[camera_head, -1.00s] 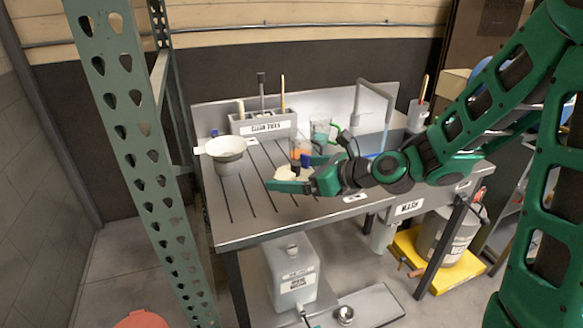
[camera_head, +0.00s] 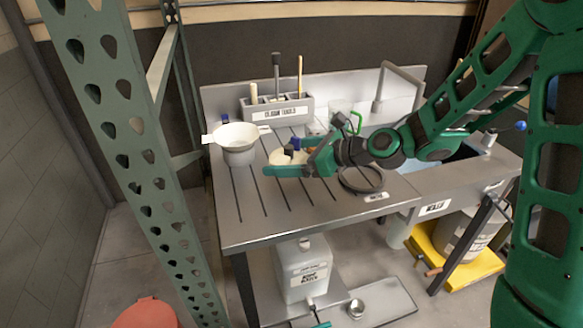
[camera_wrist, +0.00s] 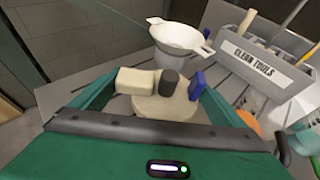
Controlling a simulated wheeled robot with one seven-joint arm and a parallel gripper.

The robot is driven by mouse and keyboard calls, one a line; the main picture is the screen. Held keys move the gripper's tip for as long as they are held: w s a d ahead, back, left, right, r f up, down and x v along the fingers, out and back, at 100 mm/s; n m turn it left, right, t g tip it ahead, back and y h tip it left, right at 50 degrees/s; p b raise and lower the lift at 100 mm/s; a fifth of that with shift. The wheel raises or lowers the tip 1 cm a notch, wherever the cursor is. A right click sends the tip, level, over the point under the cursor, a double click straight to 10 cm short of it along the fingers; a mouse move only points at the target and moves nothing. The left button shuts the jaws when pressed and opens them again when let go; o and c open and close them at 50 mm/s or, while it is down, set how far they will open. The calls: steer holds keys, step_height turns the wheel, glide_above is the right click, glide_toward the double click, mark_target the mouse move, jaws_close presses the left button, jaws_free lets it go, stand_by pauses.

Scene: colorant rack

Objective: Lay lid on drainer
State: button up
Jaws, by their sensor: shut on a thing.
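A round cream lid (camera_wrist: 158,107) with a dark knob (camera_wrist: 169,82) is between the fingers of my gripper (camera_wrist: 167,84). In the head view the lid (camera_head: 281,157) shows only in part, at the end of my gripper (camera_head: 289,160), which is shut on it. A cream block and a blue piece show at the finger ends. The drainer, a grooved metal board (camera_head: 262,212), forms the left part of the bench top. The lid appears over its grooves; whether it touches the board cannot be told.
A white strainer on a pot (camera_head: 238,155) stands on the board to the left. A grey rack labelled CLEAN TOOLS (camera_head: 280,110) stands at the back. A dark ring (camera_head: 362,180) lies right of the gripper. The front left of the board is clear.

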mark_target(298, 155)
steer(key=w, duration=0.1)
steer(key=w+f, duration=0.2)
steer(key=shift+w+d, duration=0.15)
steer(key=shift+d, duration=0.2)
step_height(298, 155, down, 4)
steer(key=shift+f, duration=0.1)
steer(key=o, duration=0.8)
steer(key=v, duration=1.2)
